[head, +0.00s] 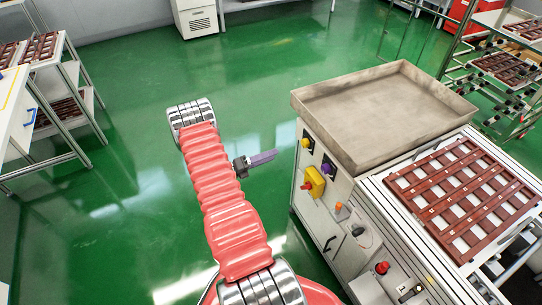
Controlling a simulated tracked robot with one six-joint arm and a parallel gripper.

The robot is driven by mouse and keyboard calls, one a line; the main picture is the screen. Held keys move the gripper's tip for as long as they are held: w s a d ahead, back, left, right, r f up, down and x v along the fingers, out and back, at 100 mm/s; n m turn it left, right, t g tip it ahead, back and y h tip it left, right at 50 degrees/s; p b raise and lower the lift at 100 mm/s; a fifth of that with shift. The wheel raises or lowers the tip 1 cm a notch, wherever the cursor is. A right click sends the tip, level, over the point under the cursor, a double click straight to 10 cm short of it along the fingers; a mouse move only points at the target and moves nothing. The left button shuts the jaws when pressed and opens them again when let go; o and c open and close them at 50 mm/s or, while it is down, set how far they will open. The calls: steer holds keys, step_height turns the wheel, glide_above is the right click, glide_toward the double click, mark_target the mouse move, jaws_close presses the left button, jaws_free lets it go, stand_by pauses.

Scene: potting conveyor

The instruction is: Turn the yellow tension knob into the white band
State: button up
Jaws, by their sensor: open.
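A small round yellow knob (306,143) sits on a dark plate near the top of the cabinet's side panel, right of centre in the head view. The white band around it is too small to make out, so I cannot tell how the knob is set. My gripper (274,155) has purple fingers and points right, toward this panel. It is open and empty, left of the yellow knob and apart from it. The gap between the fingers hardly shows from here.
A purple knob (328,168) and a yellow box (315,181) with a red button are below the yellow knob. An orange knob (338,206), a black dial (358,230) and a red knob (382,267) are lower right. An empty tray (390,105) tops the cabinet.

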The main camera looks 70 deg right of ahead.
steer(key=w+a+r+m+t+y, duration=0.2)
steer(key=w+a+r+m, duration=0.15)
steer(key=a+r, duration=0.4)
steer(key=w+a+r+m+t+y, duration=0.1)
steer(key=w+a+r+m+y, duration=0.15)
steer(key=a+r+m, duration=0.5)
steer(key=w+a+r+m+t+y, duration=0.15)
steer(key=w+a+r, duration=0.3)
steer(key=r, duration=0.45)
steer(key=s+a+r+m+t+y, duration=0.1)
steer(key=a+r+m+t+y, duration=0.1)
steer(key=a, duration=0.9)
steer(key=s+a+r+m+t+y, duration=0.2)
steer(key=a+r+t, duration=0.4)
steer(key=a, duration=0.6)
steer(key=s+a+r+m+t+y, duration=0.1)
steer(key=a+r+m+t+y, duration=0.2)
steer(key=a, duration=0.9)
step_height(320, 180, up, 3)
steer(key=m+t, duration=0.2)
steer(key=m, duration=0.1)
steer(key=shift+s+a+f+y, duration=0.15)
steer(key=shift+s+a+y, duration=0.1)
steer(key=shift+s+y, duration=0.1)
steer(key=shift+c, duration=0.4)
